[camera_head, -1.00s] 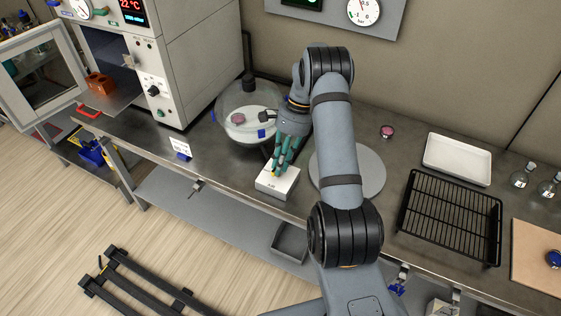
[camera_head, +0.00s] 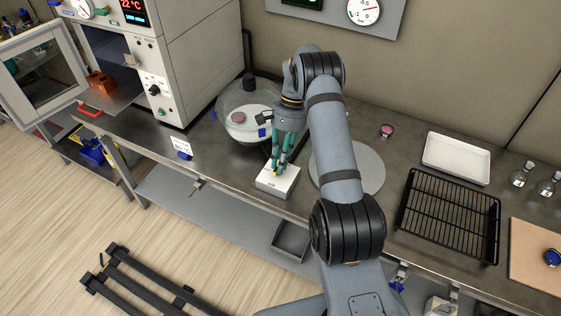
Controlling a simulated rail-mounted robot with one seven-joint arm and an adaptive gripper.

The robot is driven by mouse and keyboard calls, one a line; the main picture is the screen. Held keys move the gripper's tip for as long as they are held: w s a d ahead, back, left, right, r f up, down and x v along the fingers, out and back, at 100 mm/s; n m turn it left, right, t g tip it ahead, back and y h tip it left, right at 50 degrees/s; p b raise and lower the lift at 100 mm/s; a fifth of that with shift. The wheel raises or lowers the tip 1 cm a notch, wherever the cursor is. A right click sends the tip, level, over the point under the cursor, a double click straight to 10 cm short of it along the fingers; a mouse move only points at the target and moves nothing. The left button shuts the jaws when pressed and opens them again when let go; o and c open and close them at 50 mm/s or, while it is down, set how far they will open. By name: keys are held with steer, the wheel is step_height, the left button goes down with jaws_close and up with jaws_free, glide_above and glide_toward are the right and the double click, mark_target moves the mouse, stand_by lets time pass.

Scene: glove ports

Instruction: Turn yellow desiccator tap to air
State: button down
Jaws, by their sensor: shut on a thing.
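My gripper (camera_head: 278,170), with teal fingers, points down over a small white block (camera_head: 277,182) near the front edge of the bench. It is shut on the yellow tap (camera_head: 275,173), of which only a small bit shows between the fingertips; the fingers hide the rest, so I cannot tell its angle. The block's front has a small label, too small to read. The clear domed desiccator (camera_head: 233,108) stands behind and to the left of the block, with a pink item inside. My wrist covers part of its right side.
An oven (camera_head: 170,60) with an open door stands at the left. A small white sign (camera_head: 181,147) stands left of the block. A grey disc (camera_head: 368,170), black rack (camera_head: 450,216) and white tray (camera_head: 457,158) lie to the right.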

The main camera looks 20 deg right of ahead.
steer(key=c, duration=1.6)
jaws_free()
steer(key=shift+c, duration=0.2)
steer(key=v, duration=1.2)
steer(key=shift+f, duration=0.1)
steer(key=x, duration=1.1)
steer(key=shift+s+a+f, duration=0.1)
steer(key=shift+s+f, duration=0.05)
steer(key=shift+f, duration=0.2)
